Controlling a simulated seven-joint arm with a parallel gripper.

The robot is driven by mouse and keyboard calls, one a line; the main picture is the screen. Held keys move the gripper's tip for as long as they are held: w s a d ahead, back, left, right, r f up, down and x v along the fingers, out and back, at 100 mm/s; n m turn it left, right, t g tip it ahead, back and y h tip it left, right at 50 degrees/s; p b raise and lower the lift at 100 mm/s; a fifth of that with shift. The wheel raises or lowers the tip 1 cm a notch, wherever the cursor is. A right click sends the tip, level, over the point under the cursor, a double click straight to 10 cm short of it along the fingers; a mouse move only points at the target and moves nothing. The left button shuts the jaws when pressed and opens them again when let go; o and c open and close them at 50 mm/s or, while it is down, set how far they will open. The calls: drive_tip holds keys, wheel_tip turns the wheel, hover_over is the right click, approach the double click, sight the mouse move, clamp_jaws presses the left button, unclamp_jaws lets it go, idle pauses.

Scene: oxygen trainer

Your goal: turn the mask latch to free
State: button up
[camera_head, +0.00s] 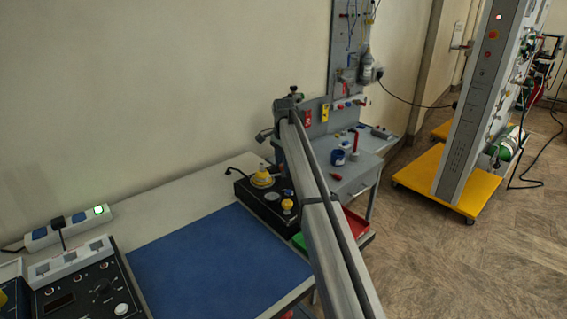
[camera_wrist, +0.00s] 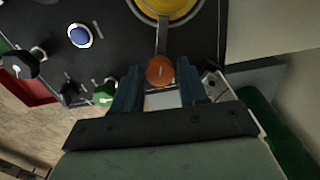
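In the wrist view, an orange-brown knob (camera_wrist: 160,71) sits at the end of a grey lever (camera_wrist: 162,38), which I take to be the mask latch. The lever runs from the ring around a yellow mask piece (camera_wrist: 170,8) at the top edge. My gripper (camera_wrist: 158,70) is open, with one dark fingertip on each side of the knob and small gaps visible; depth is hard to judge. In the head view, the yellow mask piece (camera_head: 262,178) sits on a black panel (camera_head: 243,188). My arm hides part of the panel, and I cannot make out the fingers there.
A blue button (camera_wrist: 80,35), a green knob (camera_wrist: 103,93) and a black knob (camera_wrist: 22,62) stand left of my fingers. A blue mat (camera_head: 215,262) lies clear beside the panel. A grey cart (camera_head: 350,180) stands behind.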

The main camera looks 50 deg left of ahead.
drive_tip(key=c, duration=0.7)
drive_tip(key=shift+c, duration=0.2)
drive_tip(key=shift+n, duration=0.3)
drive_tip(key=n, duration=0.3)
drive_tip(key=shift+n, duration=0.4)
drive_tip(key=n, duration=0.3)
drive_tip(key=shift+n, duration=0.3)
drive_tip(key=n, duration=0.7)
